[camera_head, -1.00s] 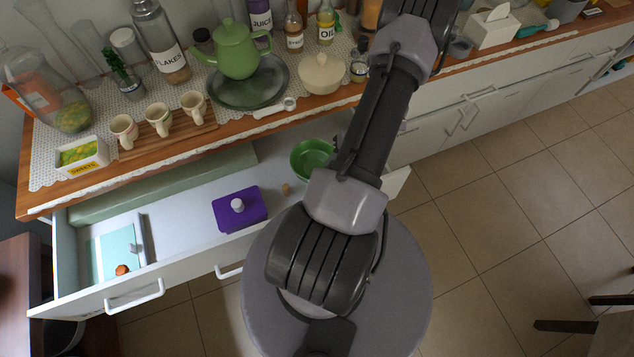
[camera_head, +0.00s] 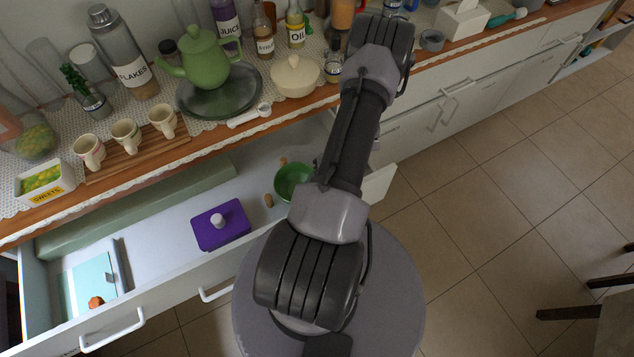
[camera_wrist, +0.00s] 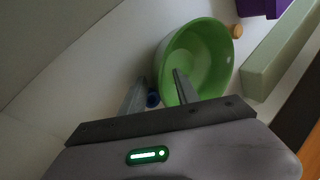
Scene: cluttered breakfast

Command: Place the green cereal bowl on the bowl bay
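The green cereal bowl (camera_head: 291,181) is in the open drawer, at its right end, partly hidden by my arm. In the wrist view the bowl (camera_wrist: 205,62) shows its open inside. My gripper (camera_wrist: 158,82) has one finger inside the bowl and the other outside it, with the near wall between them. A gap shows between the outer finger and the wall, so the fingers look open. The bowl seems to stand on the drawer floor, though its underside is hidden. The gripper is hidden in the head view. I cannot make out a marked bowl bay.
The drawer also holds a purple box (camera_head: 222,228), a small cork-like piece (camera_head: 268,201), a pale green block (camera_head: 140,208) and a light blue item (camera_head: 88,283). A small blue thing (camera_wrist: 153,99) lies beside the bowl. The counter above is crowded, with a green teapot (camera_head: 205,62) and mugs.

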